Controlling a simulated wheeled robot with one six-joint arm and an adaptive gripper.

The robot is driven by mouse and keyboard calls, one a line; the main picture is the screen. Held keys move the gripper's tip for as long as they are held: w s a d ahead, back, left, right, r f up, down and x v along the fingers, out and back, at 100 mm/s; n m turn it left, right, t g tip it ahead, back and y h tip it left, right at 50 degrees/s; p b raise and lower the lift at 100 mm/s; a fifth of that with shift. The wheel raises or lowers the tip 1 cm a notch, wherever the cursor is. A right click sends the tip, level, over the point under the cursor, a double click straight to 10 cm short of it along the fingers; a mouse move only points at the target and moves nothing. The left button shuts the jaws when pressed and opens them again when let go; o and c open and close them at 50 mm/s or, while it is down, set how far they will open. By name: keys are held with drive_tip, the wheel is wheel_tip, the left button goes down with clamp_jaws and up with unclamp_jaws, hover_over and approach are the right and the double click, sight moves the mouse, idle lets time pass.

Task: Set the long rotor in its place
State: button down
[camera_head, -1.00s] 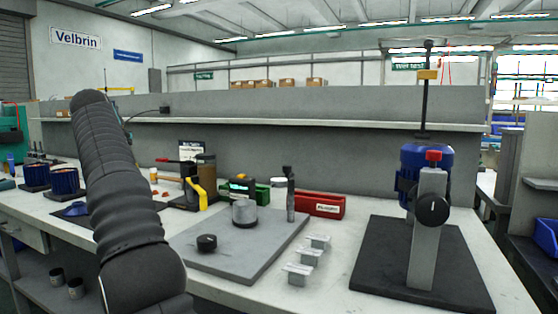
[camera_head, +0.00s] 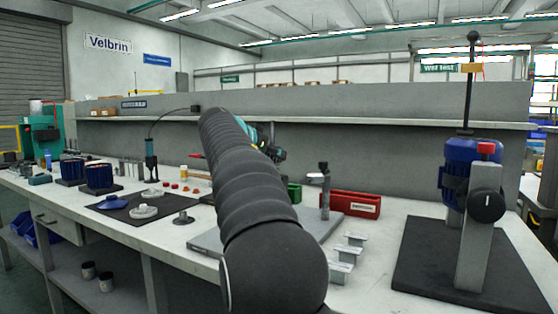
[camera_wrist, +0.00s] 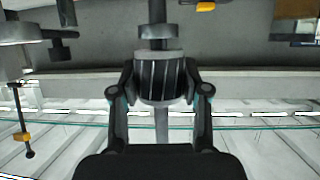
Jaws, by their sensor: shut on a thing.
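My gripper shows in the wrist view (camera_wrist: 160,95), its two fingers shut on the sides of a rotor (camera_wrist: 162,82). The rotor has a dark ribbed core with pale end rings. Its shaft runs up and down the picture, with a dark collar on the upper part. In the head view my gripper (camera_head: 268,142) is partly visible above the bench, beyond my arm; the rotor is hidden there. A grey base plate (camera_head: 208,243) lies behind my arm, most of it covered. A post with a round head (camera_head: 324,190) stands at its right side. I cannot tell the rotor's place.
Small metal blocks (camera_head: 346,252) sit right of the plate, before a red bin (camera_head: 349,204). A blue motor unit (camera_head: 470,170) on a black base stands at the right. Blue finned housings (camera_head: 98,178) and a dark mat (camera_head: 112,208) with parts are at the left.

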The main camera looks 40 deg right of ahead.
drive_tip(key=shift+s+d, duration=0.25)
drive_tip(key=shift+s, duration=0.45)
drive_tip(key=shift+s+d+f+m+g, duration=0.15)
drive_tip(key=shift+s+f+m+g, duration=0.1)
drive_tip(key=shift+s+m+g, duration=0.05)
drive_tip(key=shift+w+f+b, duration=0.1)
drive_tip(key=shift+f+b, duration=1.65)
drive_tip(key=shift+f, duration=0.3)
drive_tip(key=shift+f+b, duration=2.9)
drive_tip(key=shift+b, duration=0.2)
idle(1.2)
drive_tip(key=shift+r, duration=0.1)
drive_tip(key=c, duration=0.7)
unclamp_jaws()
drive_tip(key=o, duration=0.5)
drive_tip(key=shift+c, duration=0.2)
